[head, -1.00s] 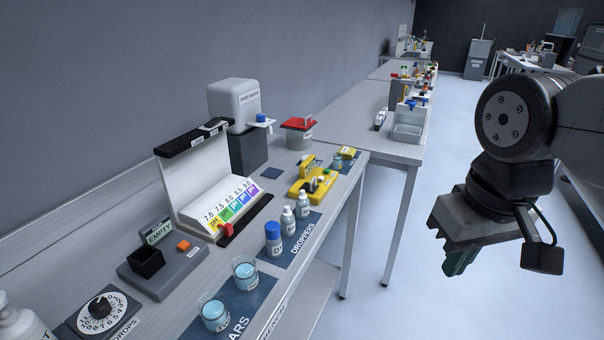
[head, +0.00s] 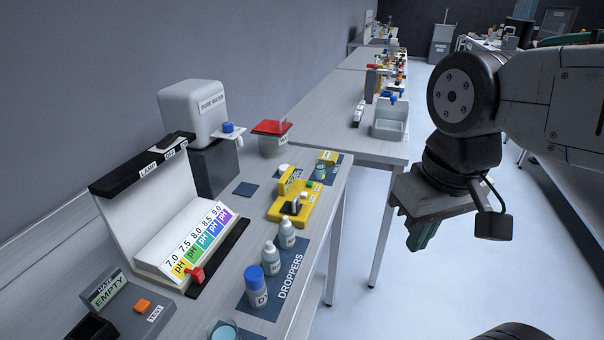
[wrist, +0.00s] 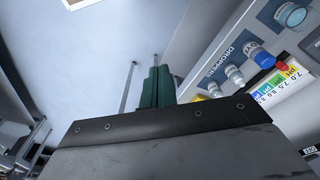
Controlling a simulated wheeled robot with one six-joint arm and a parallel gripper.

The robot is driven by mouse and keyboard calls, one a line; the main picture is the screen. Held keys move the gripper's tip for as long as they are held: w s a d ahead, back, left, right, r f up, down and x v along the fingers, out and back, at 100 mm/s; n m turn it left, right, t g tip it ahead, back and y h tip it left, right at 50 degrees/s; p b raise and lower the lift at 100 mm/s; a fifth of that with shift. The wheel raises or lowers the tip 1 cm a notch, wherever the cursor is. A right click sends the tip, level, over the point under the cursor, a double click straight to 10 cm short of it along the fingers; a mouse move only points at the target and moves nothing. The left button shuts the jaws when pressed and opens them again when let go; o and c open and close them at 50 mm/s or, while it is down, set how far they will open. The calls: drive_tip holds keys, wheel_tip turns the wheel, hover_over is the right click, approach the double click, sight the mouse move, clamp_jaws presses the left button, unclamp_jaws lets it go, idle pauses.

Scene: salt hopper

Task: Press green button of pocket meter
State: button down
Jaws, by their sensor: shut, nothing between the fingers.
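A yellow device (head: 290,210) that looks like the pocket meter lies on the bench, beyond the dropper bottles. A small green spot (head: 309,184) shows at its far end; it may be the green button, but it is too small to be sure. My gripper (head: 422,236) has dark green fingers that point down over the floor, to the right of the bench and apart from the device. The fingers (wrist: 157,86) are shut and empty in the wrist view. I cannot make out the yellow device in the wrist view.
White dropper bottles (head: 271,254) and a blue-capped bottle (head: 257,287) stand near the bench's front edge. A pH colour chart stand (head: 135,225), a pure water dispenser (head: 190,113) and a red-lidded container (head: 271,143) are behind. A second bench (head: 330,110) continues beyond. The floor under my gripper is clear.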

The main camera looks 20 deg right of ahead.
drive_tip(key=shift+d, duration=0.15)
drive_tip(key=m+t+y, duration=0.3)
drive_tip(key=t+y, duration=0.1)
drive_tip(key=t, duration=0.3)
hover_over(309, 184)
drive_tip(key=f, duration=0.1)
drive_tip(key=d+f, duration=0.1)
drive_tip(key=f, duration=0.1)
drive_tip(key=shift+s, duration=0.2)
drive_tip(key=shift+a, duration=0.1)
drive_tip(key=shift+f, duration=4.4)
drive_tip(key=shift+f, duration=0.15)
drive_tip(key=shift+f, duration=0.3)
